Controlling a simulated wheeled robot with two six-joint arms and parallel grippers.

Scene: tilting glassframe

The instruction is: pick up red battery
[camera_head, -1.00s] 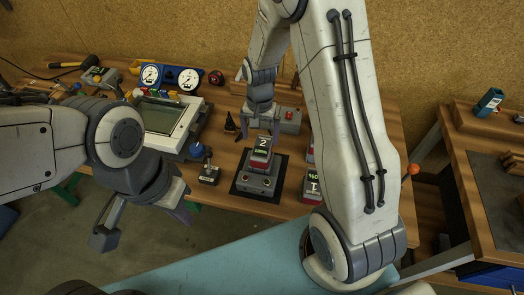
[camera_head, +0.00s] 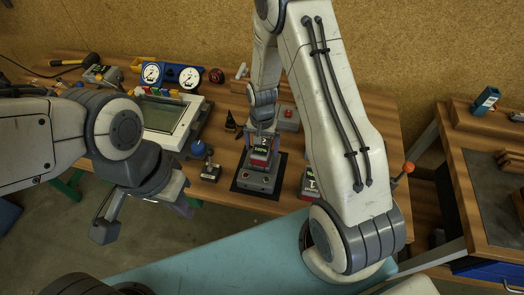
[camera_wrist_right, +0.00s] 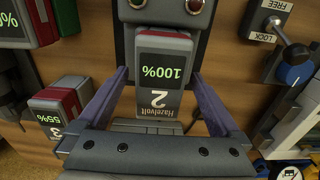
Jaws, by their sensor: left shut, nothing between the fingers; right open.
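The red battery (camera_head: 260,158), with a black label reading 2 and 100%, stands in a grey dock on a dark mat. In the right wrist view the battery (camera_wrist_right: 163,72) shows a grey body, a red edge and the name Hazelvolt. My right gripper (camera_head: 262,143) is open over it. In the right wrist view, its purple fingers (camera_wrist_right: 160,80) flank the battery on both sides, with a gap visible near the base of the fingers. Contact at the tips cannot be told. My left gripper (camera_head: 184,204) is shut and empty, off the front edge of the bench.
Another red-edged battery marked 1 (camera_head: 309,182) is right of the dock, partly behind my right arm. A battery marked 3 (camera_wrist_right: 60,105) shows in the right wrist view. A small lever box (camera_head: 211,172) stands left of the dock. A red-button box (camera_head: 288,116) is behind.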

